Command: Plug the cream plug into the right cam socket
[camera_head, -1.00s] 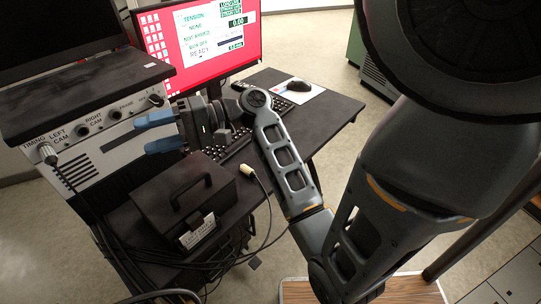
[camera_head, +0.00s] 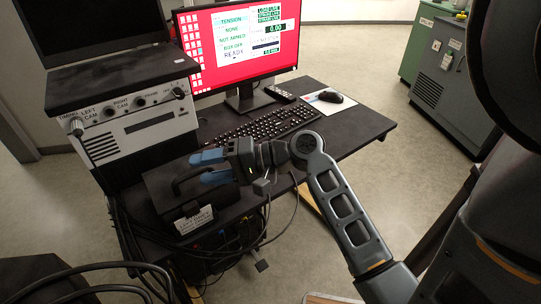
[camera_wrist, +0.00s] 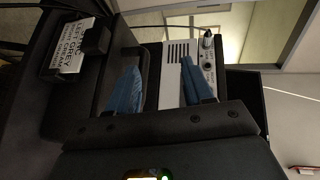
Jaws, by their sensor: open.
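My gripper (camera_head: 204,167) is open and empty, with blue fingers pointing left over the black case. Its fingers also show in the wrist view (camera_wrist: 158,82). The cream plug is not visible now; my gripper and arm cover part of the desk beside the case. A thin cable (camera_head: 294,200) hangs near the desk edge, its end unclear. The right cam socket (camera_head: 139,102) is a dark round hole on the grey instrument panel (camera_head: 150,115), left of and above my gripper, and looks empty. The left cam socket (camera_head: 108,110) also looks empty.
The black case (camera_head: 160,190) has a handle and a white label (camera_head: 194,221). A silver connector (camera_head: 76,127) sits at the timing position. A keyboard (camera_head: 270,122), a mouse (camera_head: 331,97) and a red-screened monitor (camera_head: 240,45) are on the desk. Cables hang below.

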